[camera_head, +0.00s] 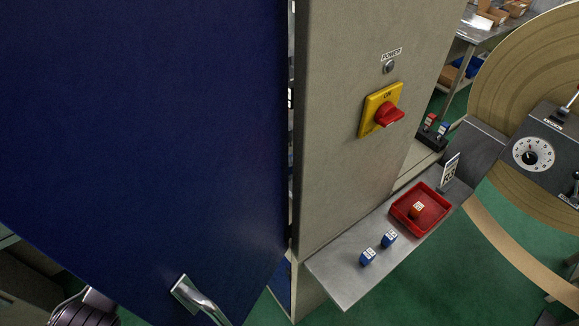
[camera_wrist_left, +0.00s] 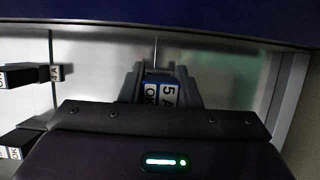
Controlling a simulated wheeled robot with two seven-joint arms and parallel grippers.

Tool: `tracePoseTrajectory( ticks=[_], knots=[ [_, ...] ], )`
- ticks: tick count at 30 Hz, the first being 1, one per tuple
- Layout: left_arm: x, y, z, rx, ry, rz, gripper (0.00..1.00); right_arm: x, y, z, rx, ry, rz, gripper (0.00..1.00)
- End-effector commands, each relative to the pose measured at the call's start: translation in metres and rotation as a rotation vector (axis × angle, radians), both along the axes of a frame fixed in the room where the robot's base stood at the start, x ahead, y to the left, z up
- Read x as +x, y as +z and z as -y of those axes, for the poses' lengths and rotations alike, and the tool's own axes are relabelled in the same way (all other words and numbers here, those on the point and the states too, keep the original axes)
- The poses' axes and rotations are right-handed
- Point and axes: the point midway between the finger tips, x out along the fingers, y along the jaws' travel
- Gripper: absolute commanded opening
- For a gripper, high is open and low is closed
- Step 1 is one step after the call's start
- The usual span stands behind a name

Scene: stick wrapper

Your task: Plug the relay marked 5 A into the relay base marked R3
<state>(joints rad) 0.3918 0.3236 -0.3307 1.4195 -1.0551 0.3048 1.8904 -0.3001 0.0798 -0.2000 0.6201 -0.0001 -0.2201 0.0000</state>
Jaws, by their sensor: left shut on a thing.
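My left gripper (camera_wrist_left: 158,76) is shut on a blue relay (camera_wrist_left: 161,94) in the left wrist view. Its white labels read 5 A and OK. In the head view this gripper and relay are hidden; the blue door (camera_head: 150,130) covers much of that view. No base marked R3 can be read in either view. Black blocks with small white labels stand at the left of the wrist view, an upper one (camera_wrist_left: 16,76) and a lower one (camera_wrist_left: 18,143). A smaller dark block (camera_wrist_left: 57,72) sits beside the upper one. My right gripper is not in view.
The grey cabinet side (camera_head: 345,150) carries a yellow and red power switch (camera_head: 382,110). A metal shelf (camera_head: 335,275) holds two blue relays (camera_head: 367,257) (camera_head: 389,239) and a red tray (camera_head: 437,193) with a red relay (camera_head: 417,210) inside. The door handle (camera_head: 200,300) is at the bottom.

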Motion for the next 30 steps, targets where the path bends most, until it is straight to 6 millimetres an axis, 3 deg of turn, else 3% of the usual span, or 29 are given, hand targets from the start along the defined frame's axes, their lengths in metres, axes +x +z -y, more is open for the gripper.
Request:
tracePoseTrajectory(
  ticks=[22, 23, 28, 30],
  knots=[
    [0.011, 0.000, 0.015, -0.001, 0.000, 0.001, 0.07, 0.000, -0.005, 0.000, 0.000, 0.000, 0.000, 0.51],
    [0.011, 0.000, 0.015, 0.000, 0.000, 0.001, 0.32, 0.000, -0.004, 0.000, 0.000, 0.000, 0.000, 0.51],
    [0.011, 0.000, 0.015, 0.000, 0.000, 0.001, 0.54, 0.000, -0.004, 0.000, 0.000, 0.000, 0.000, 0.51],
    [0.011, 0.000, 0.015, -0.001, 0.000, 0.001, 0.55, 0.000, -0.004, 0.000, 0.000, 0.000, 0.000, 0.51]
  ],
)
